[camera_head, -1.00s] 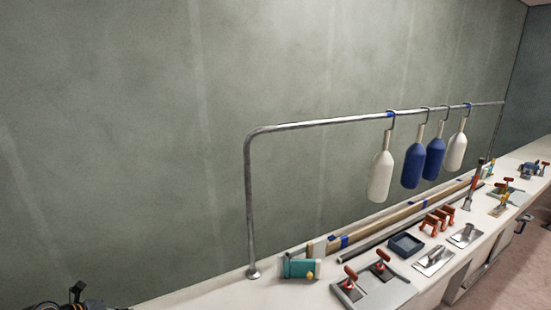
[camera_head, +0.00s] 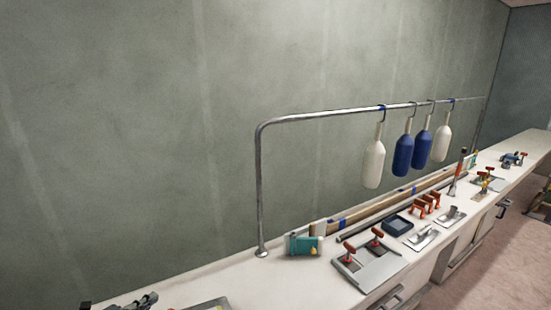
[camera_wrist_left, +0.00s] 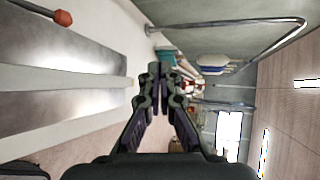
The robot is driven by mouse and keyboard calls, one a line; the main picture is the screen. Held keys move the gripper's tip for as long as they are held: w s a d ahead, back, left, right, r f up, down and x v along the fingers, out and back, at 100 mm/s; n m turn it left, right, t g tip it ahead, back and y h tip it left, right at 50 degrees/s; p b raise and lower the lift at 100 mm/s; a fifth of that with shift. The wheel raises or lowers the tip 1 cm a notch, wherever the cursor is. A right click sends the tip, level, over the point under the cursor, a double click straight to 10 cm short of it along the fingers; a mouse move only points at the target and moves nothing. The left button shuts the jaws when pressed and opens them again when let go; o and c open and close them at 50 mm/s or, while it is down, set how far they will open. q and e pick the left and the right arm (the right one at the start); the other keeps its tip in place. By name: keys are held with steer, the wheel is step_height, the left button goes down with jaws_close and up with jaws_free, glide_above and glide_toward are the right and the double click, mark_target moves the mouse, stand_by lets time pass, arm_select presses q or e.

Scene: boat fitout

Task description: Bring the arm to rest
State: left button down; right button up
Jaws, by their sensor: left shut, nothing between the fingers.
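My left gripper (camera_head: 140,301) shows only in part at the bottom left edge of the head view, over or beside the near end of the white bench. In the left wrist view my left gripper (camera_wrist_left: 160,72) has its dark fingers together at the tips, with nothing held between them. The rest of the left arm is out of the head view. My right gripper is in neither view.
A metal rail (camera_head: 259,190) stands on the white bench (camera_head: 180,288), with white and blue bottle-shaped fenders (camera_head: 374,164) hanging from it.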

arm_select(q)
steer(key=s+d+f+n+g+y, duration=0.3)
steer(key=s+d+n+g, duration=0.25)
steer(key=s+n, duration=0.6)
steer(key=s+d+f+n+g+y, duration=0.35)
steer(key=s+d+n, duration=0.35)
steer(key=s+n, duration=0.45)
step_height(320, 180, down, 30)
steer(key=s+a+g+b, duration=0.2)
steer(key=a+b, duration=0.1)
steer(key=b, duration=0.2)
steer(key=s+a+f+g+b, duration=0.1)
steer(key=s+f+b, duration=0.4)
steer(key=s+f, duration=1.4)
step_height(320, 180, down, 4)
steer(key=shift+h, duration=0.45)
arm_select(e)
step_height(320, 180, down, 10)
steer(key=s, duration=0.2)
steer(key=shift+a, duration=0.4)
